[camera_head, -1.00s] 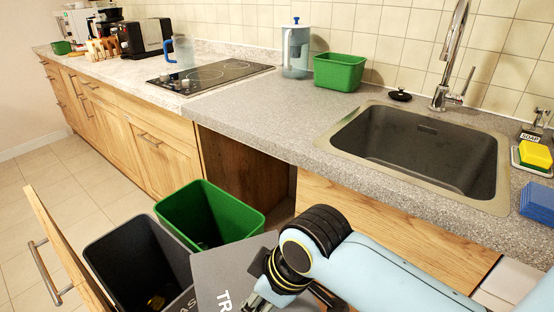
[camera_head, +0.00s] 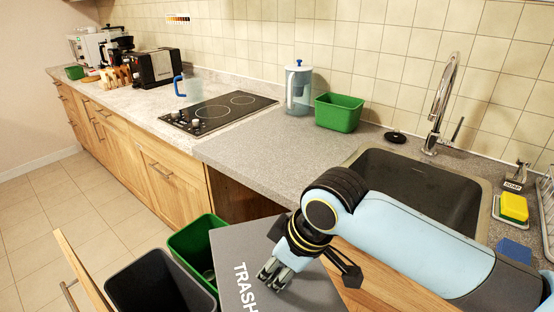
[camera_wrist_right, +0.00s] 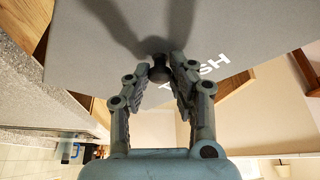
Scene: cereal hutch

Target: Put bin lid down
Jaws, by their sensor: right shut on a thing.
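The bin lid (camera_head: 236,243) is a flat dark grey panel with white "TRASH" lettering. It is tilted in the air at the bottom middle of the head view, in front of the sink counter. My right gripper (camera_head: 272,273) is shut on its small dark knob (camera_wrist_right: 158,73), which sits between the fingertips in the right wrist view. A dark grey bin (camera_head: 150,284) and a green bin (camera_head: 192,243) stand in the pulled-out drawer to the left of the lid. The lid hides part of the green bin. My left gripper is out of view.
The drawer front (camera_head: 80,268) stands out over the tiled floor. The grey counter (camera_head: 262,150) has bare room between the cooktop (camera_head: 218,113) and the sink (camera_head: 425,185). A green tub (camera_head: 338,113) and a water pitcher (camera_head: 298,88) stand at the back.

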